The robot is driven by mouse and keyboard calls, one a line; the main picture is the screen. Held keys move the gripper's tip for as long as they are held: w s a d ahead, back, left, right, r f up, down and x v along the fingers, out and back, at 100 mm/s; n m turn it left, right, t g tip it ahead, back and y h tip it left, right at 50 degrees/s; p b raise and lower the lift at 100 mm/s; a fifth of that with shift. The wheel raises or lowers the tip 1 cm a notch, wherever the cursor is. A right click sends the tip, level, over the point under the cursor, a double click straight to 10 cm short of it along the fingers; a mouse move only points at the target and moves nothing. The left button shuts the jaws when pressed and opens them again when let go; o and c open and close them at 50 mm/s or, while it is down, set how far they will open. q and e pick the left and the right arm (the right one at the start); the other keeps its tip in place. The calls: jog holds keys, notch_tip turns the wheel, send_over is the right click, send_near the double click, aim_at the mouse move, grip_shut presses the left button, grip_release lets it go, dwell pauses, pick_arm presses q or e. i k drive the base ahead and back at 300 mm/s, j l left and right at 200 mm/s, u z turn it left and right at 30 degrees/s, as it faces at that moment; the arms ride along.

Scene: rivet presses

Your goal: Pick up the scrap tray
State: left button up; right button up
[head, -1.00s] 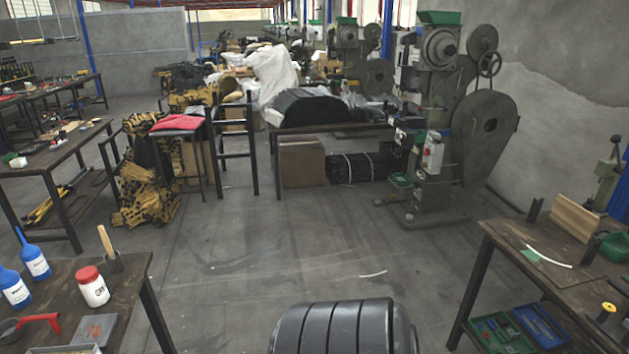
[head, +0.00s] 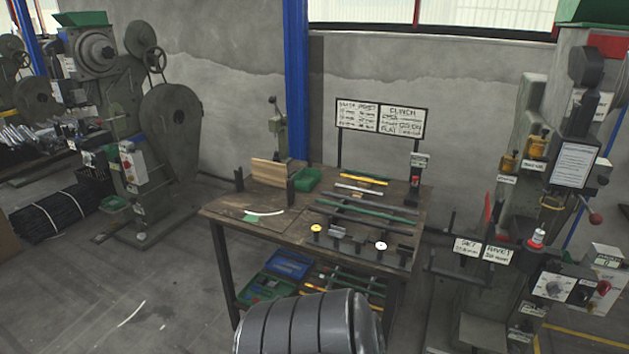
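I cannot tell for sure which object is the scrap tray. A small green open tray (head: 307,180) stands at the back of the wooden workbench (head: 232,203), right of an upright wooden board. Another small green tray (head: 115,204) sits low on the front of the large grey-green press (head: 137,123) at the left. Blue and green bins (head: 290,265) lie on the shelf under the workbench. Neither of my grippers is in view.
Bars and small tools lie on the workbench, with a sign board (head: 381,121) behind. A second press (head: 560,180) with labels and a control box stands at the right. A blue column (head: 297,80) rises behind the bench. Floor (head: 165,270) at the left is mostly clear.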

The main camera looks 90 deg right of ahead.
aim_at(305, 180)
jog(key=z, duration=2.75)
jog(key=i+j, duration=0.25)
jog(key=j, duration=0.2)
jog(key=i+j+u, duration=0.15)
jog(key=j, duration=0.25)
jog(key=i, duration=0.05)
